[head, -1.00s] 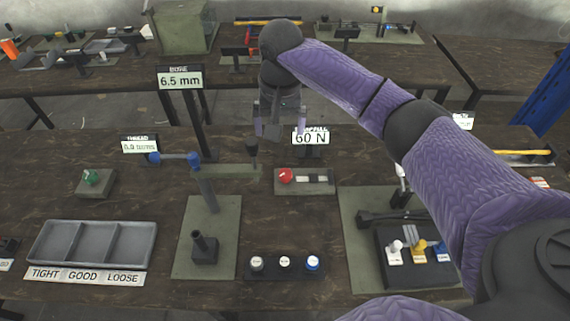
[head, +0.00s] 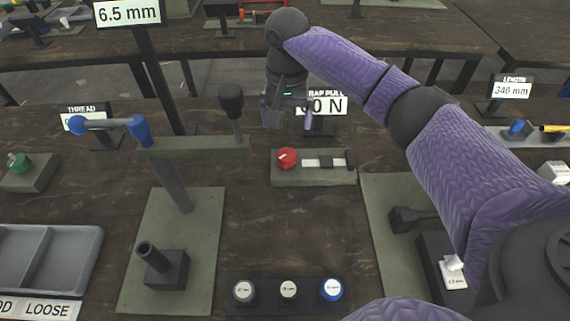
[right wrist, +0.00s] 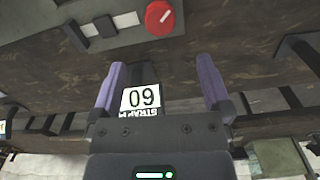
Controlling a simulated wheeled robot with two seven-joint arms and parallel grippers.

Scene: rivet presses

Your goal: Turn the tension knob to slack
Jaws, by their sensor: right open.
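A round red knob (head: 287,158) with a white pointer line sits at the left end of a grey box (head: 312,180), beside a pale strip with dark blocks. It also shows in the right wrist view (right wrist: 159,17), near the top. My right gripper (head: 290,119) is open and empty, above and behind the box and apart from the knob. In the right wrist view the sign reading 60 (right wrist: 142,98) shows between the purple fingers. In the head view my gripper partly covers this strap pull sign (head: 328,104). My left gripper is out of view.
A press with a blue-ended bar and black-knobbed lever (head: 231,103) stands left of the box. Several buttons (head: 288,289) line the front. A green knob (head: 18,162) sits far left, a grey tray (head: 88,270) front left. Bare table lies between the box and buttons.

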